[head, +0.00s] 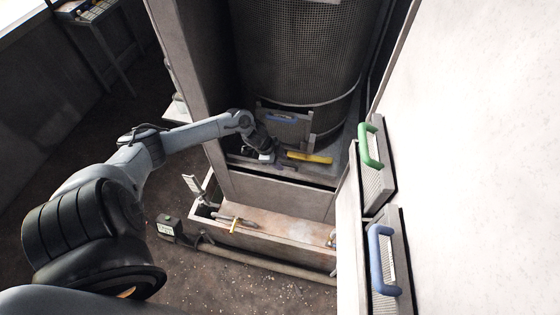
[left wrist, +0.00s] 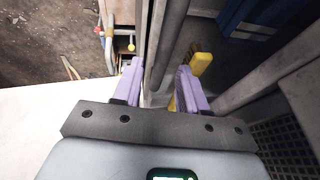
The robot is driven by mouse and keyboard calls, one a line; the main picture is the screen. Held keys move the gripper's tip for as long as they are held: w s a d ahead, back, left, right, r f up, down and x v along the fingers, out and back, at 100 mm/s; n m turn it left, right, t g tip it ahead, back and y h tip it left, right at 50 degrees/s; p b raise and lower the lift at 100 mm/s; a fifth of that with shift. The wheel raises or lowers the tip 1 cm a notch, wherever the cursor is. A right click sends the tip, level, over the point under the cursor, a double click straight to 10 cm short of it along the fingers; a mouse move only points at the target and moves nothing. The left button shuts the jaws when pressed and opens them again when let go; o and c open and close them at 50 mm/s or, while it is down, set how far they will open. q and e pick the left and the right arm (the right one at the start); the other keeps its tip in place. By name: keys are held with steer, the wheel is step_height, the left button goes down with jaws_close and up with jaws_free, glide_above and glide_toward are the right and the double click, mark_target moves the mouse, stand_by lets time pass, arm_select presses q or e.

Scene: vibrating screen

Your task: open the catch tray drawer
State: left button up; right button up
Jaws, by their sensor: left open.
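A yellow handle (head: 310,157) lies low in the machine's opening, below the round mesh screen. A grey panel with a blue handle (head: 282,117) stands just behind it. Which of these belongs to the catch tray drawer is not clear. My left gripper (head: 268,158) is at the left end of the yellow handle, in the opening. In the left wrist view its two purple fingers (left wrist: 160,88) are apart. The yellow handle (left wrist: 201,64) passes behind the right finger, partly hidden; I cannot tell whether they touch. A grey edge runs between the fingers. My right gripper is out of view.
The mesh screen (head: 305,45) stands above the opening. A long trough (head: 285,228) with a pipe lies in front, low down. At right, cabinet drawers carry a green handle (head: 368,145) and a blue handle (head: 377,260). Machine walls flank my left arm closely.

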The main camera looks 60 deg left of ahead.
arm_select(q)
steer(key=shift+w+f, duration=0.1)
steer(key=shift+f, duration=0.05)
jaws_close()
steer(key=shift+d, duration=0.1)
stand_by(0.3)
